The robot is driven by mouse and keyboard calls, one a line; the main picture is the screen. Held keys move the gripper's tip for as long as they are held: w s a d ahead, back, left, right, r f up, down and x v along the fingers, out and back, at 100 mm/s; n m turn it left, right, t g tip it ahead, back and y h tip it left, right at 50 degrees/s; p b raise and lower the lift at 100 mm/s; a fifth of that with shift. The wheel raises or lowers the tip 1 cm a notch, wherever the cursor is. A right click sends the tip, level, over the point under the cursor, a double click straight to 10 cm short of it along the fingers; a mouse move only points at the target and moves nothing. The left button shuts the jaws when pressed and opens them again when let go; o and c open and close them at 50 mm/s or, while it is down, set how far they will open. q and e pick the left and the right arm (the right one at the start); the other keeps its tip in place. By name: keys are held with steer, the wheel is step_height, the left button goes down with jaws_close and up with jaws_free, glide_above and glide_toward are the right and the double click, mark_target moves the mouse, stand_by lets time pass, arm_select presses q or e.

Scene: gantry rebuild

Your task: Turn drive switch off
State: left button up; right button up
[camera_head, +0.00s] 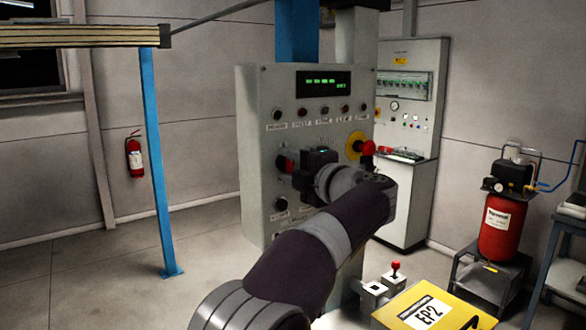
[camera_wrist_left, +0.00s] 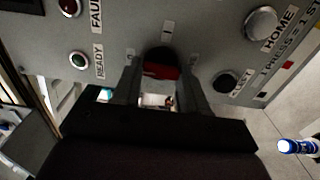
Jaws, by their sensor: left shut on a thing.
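The grey control panel (camera_head: 255,110) stands in the middle of the head view. A red-and-black rotary switch (camera_head: 285,163) sits at the left of its face. My left arm reaches up to it from below, and my left gripper (camera_head: 296,172) is at the switch. In the left wrist view the red switch handle (camera_wrist_left: 160,71) lies between the two fingers of my left gripper (camera_wrist_left: 161,80), which are shut on it. The fingers partly hide the switch and its label, so I cannot read its position. My right gripper is not in view.
A red emergency button on a yellow ring (camera_head: 356,145) is right of my gripper. A black knob (camera_head: 281,203) sits below the switch. A grey cabinet (camera_head: 410,180) and red compressor (camera_head: 495,228) stand behind right. A blue post (camera_head: 157,160) stands left, with clear floor around it.

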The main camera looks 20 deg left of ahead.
arm_select(q)
steer(key=o, duration=1.1)
steer(key=shift+a, duration=0.1)
steer(key=shift+c, duration=0.2)
steer(key=shift+s+d+f, duration=0.1)
steer(key=shift+s+d, duration=0.1)
steer(key=shift+d, duration=0.15)
steer(key=b+v, duration=0.3)
steer(key=v, duration=0.9)
